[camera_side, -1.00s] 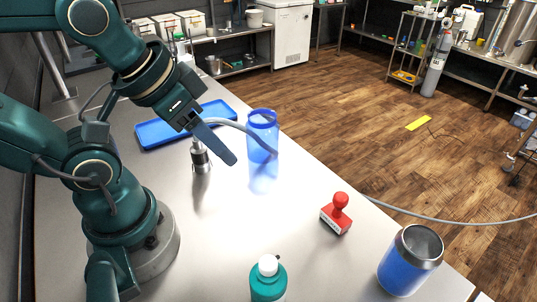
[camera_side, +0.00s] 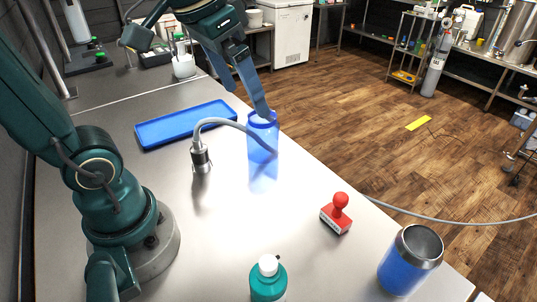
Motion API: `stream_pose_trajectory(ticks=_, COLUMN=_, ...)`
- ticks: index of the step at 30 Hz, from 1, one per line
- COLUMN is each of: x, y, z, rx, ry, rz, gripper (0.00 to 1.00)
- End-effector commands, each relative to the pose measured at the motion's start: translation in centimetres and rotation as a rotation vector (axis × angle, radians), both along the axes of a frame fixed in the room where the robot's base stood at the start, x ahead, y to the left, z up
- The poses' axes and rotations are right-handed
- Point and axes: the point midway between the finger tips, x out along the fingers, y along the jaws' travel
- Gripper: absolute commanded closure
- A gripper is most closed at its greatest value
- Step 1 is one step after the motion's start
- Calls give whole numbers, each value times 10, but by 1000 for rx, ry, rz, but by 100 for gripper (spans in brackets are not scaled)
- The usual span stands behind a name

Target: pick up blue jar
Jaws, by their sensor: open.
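The blue jar (camera_side: 262,148) is a translucent blue open-topped vessel standing upright on the steel bench near its far right edge. My gripper (camera_side: 250,104) is above and around the jar's upper left side, fingers pointing down. One long finger ends at the jar's rim, overlapping it in the picture; I cannot tell whether it touches. The other finger ends higher, to the left. The jaws are open and hold nothing.
A grey hose from a metal fitting (camera_side: 201,157) arches against the jar. A blue tray (camera_side: 186,125) lies behind. A red stamp (camera_side: 337,214), a blue metal can (camera_side: 410,262) and a teal bottle (camera_side: 268,281) stand in front. The middle bench is clear.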

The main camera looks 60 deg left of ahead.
Motion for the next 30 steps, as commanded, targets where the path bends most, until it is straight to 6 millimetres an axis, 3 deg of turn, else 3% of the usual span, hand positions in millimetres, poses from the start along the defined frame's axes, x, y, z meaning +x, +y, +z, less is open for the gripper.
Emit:
stream_pose_trajectory(ticks=8, x=63, y=38, z=-4, rx=-13, ry=149, rz=81, gripper=0)
stream_pose_trajectory(ticks=15, x=102, y=77, z=-39, rx=-44, ry=270, rz=158, gripper=0)
stream_pose_trajectory(ticks=21, x=112, y=97, z=-70, rx=-68, ry=340, rz=206, gripper=0)
stream_pose_trajectory(ticks=30, x=108, y=101, z=-104, rx=-80, ry=371, rz=220, gripper=0)
